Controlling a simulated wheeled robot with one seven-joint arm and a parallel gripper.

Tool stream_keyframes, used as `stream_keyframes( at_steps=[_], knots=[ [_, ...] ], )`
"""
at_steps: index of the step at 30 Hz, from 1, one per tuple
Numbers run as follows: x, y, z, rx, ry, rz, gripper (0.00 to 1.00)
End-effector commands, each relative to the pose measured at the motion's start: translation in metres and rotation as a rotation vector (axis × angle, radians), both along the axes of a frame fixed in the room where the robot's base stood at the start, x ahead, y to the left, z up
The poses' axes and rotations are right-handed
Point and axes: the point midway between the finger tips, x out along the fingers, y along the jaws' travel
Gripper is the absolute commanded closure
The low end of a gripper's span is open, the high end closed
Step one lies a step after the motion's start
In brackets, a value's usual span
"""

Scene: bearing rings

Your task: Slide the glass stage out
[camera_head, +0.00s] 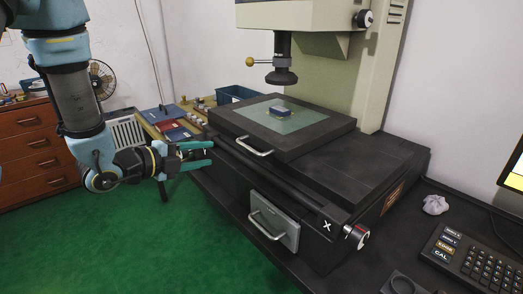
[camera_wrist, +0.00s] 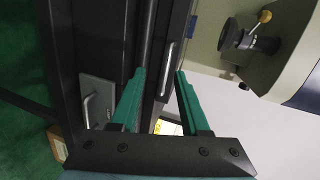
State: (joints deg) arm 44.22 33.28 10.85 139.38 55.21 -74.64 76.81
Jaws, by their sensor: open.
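The glass stage (camera_head: 331,127) is a dark square frame with a pale green glass pane (camera_head: 293,119), on the black machine base. A silver bar handle (camera_head: 254,147) is on its front side; it also shows in the wrist view (camera_wrist: 171,56), between and beyond my fingertips. A small blue block (camera_head: 283,112) lies on the glass. My gripper (camera_head: 212,154) has teal fingers, open and empty, to the left of the stage and apart from the handle. In the wrist view the fingers (camera_wrist: 160,73) point towards the machine's front.
A second silver handle (camera_head: 266,227) is on a grey panel lower on the base. The optical head (camera_head: 282,70) hangs above the stage. A knob (camera_head: 357,237) sticks out at the front right corner. A keypad (camera_head: 473,258) lies at right. Green floor is clear in front.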

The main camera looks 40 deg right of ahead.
Motion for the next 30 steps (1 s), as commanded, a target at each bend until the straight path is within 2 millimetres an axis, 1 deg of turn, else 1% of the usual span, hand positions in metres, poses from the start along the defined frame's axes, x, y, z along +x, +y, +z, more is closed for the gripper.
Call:
stream_keyframes(
  at_steps=[1,3,6,8,11,15,21,25,30],
  knots=[
    [-0.011,-0.006,0.001,-0.025,-0.022,-0.049,0.54],
    [-0.021,-0.010,0.004,-0.051,-0.044,-0.091,0.54],
    [-0.025,-0.016,0.005,-0.065,-0.055,-0.112,0.54],
    [-0.026,-0.021,0.004,-0.065,-0.056,-0.114,0.54],
    [-0.027,-0.036,0.002,-0.065,-0.055,-0.113,0.54],
    [-0.028,-0.062,-0.003,-0.063,-0.053,-0.111,0.54],
    [-0.030,-0.095,-0.010,-0.063,-0.053,-0.109,0.54],
    [-0.030,-0.109,-0.014,-0.063,-0.053,-0.107,0.54],
    [-0.030,-0.116,-0.016,-0.064,-0.053,-0.106,0.54]
  ],
)
